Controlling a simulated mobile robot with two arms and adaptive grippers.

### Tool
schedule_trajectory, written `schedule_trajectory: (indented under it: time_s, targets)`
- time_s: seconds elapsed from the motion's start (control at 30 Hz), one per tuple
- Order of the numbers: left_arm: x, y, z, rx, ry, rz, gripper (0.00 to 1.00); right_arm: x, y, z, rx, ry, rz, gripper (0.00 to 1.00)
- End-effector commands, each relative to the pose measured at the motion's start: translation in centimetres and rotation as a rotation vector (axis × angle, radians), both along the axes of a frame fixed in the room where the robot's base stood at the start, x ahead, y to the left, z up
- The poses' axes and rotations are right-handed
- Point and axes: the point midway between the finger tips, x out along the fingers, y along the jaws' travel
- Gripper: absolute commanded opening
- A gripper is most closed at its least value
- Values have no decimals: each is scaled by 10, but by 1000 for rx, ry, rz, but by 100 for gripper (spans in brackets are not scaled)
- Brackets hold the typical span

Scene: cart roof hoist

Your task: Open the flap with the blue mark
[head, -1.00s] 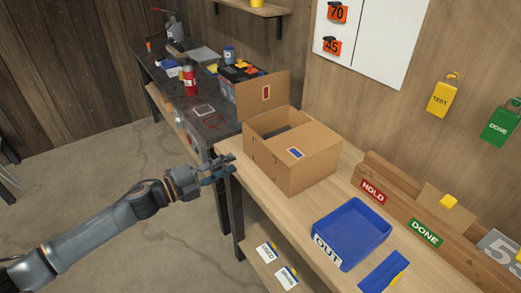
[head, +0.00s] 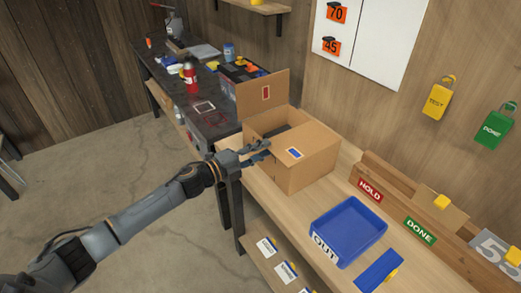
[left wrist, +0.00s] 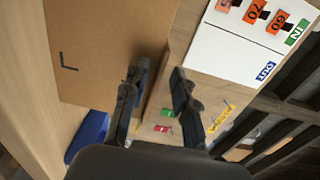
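A cardboard box (head: 305,174) stands on the wooden bench. Its flap with the blue mark (head: 295,153) lies flat over the right part of the top. The flap with the red mark (head: 257,91) stands upright at the far left, leaving that part of the top open. My left gripper (head: 263,151) is at the box's left side, left of the blue mark, with its fingers spread. I cannot tell whether it touches the cardboard. In the left wrist view, the fingers (left wrist: 160,72) are apart with nothing between them, and a plain cardboard side (left wrist: 110,45) is close by. My right gripper is out of view.
A blue OUT tray (head: 348,231) sits on the bench to the box's right. A wooden rack with HOLD and DONE labels (head: 398,205) runs along the wall. A dark, cluttered table (head: 178,95) stands beyond the box. Open floor lies left of the bench.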

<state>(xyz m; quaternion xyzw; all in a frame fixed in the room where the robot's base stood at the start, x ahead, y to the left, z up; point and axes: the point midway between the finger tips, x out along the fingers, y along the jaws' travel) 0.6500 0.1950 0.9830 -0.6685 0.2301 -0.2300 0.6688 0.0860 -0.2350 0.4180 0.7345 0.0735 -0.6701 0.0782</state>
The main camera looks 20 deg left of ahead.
Motion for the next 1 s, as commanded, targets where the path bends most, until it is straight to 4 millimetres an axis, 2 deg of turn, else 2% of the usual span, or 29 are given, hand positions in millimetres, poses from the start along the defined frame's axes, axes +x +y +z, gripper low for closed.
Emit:
schedule_trajectory:
  time_s: [0.03, 0.13, 0.67, 1.0]
  targets:
    - [0, 0, 0, 0, 0, 0, 19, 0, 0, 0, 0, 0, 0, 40]
    - [0, 0, 0, 0, 0, 0, 0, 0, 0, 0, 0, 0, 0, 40]
    - [0, 1, 3, 23, -18, 1, 0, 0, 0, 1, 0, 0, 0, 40]
    - [-2, -1, 25, 187, -146, 1, 0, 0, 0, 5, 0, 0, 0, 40]
